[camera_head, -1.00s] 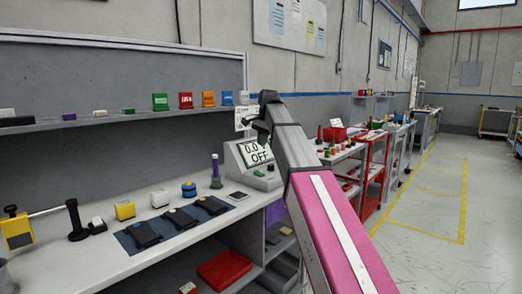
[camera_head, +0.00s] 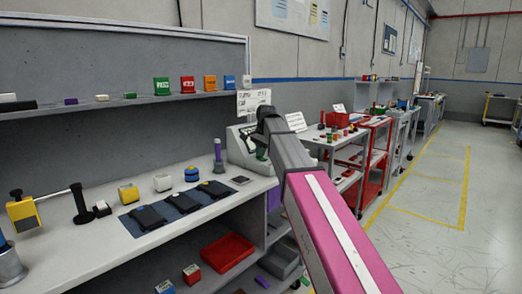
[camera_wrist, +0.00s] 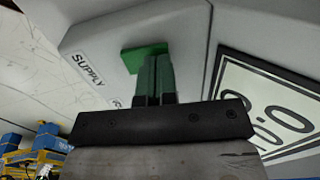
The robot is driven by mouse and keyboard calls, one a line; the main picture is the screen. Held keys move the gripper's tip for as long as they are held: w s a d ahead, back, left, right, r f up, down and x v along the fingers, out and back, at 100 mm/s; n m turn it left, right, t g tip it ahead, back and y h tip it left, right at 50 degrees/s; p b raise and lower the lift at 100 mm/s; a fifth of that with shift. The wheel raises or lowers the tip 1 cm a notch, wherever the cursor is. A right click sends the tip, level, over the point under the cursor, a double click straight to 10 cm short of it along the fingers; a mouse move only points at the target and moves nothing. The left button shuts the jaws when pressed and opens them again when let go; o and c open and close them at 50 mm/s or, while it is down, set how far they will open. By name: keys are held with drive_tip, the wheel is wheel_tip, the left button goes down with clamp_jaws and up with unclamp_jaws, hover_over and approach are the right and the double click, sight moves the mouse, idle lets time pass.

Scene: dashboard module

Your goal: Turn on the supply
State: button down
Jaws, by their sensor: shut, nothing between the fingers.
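The supply (camera_head: 236,140) is a light grey box with a sloped front at the right end of the bench. Its SUPPLY label (camera_wrist: 88,70) shows in the wrist view, beside a green switch (camera_wrist: 138,58). The display (camera_wrist: 275,110) is partly cut off there; it shows 0.0 and part of a second line. My gripper (camera_wrist: 157,62) is shut and empty, with its fingertips over or right at the green switch. Whether they touch it I cannot tell. In the head view, my gripper (camera_head: 262,151) hides the display and switch.
A dark mat (camera_head: 132,225) with black pouches lies farther left. A shelf (camera_head: 100,105) runs above. A grey cart (camera_head: 335,142) and a red cart (camera_head: 378,155) stand to the right.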

drive_tip(key=shift+a+f, duration=0.1)
drive_tip(key=shift+f, duration=0.1)
idle(0.3)
drive_tip(key=shift+s+d+r, duration=0.15)
drive_tip(key=shift+s+d, duration=0.35)
drive_tip(key=shift+d, duration=0.1)
drive_tip(key=shift+r, duration=0.1)
drive_tip(key=shift+d+r, duration=0.1)
drive_tip(key=shift+r, duration=0.25)
wheel_tip(320, 180, up, 13)
drive_tip(key=s+d, duration=0.1)
drive_tip(key=shift+s+d, duration=0.35)
drive_tip(key=shift+s, duration=0.05)
